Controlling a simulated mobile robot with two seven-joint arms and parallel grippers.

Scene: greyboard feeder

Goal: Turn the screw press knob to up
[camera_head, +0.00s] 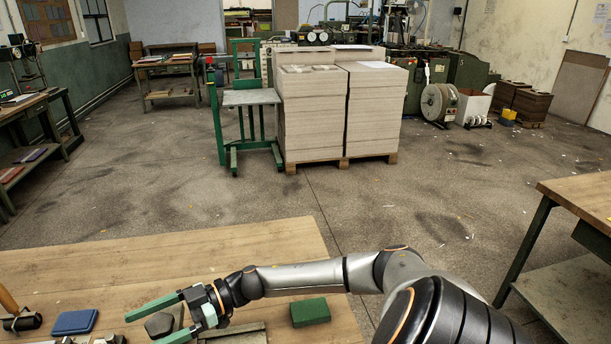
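My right gripper (152,322) reaches in from the lower right over the wooden table (200,250). Its two green fingers are spread apart and point left. A dark grey, blunt-edged piece (159,323) shows between the fingers. I cannot tell whether they touch it, or whether it belongs to a screw press. No screw press knob can be made out with certainty. My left gripper is not in view.
On the table are a blue block (75,322), a green block (310,312), a grey metal piece (238,334) and an orange-handled tool (9,302). Small dark items lie at the front edge. Stacked greyboard (312,120) stands on a pallet behind, across open floor.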

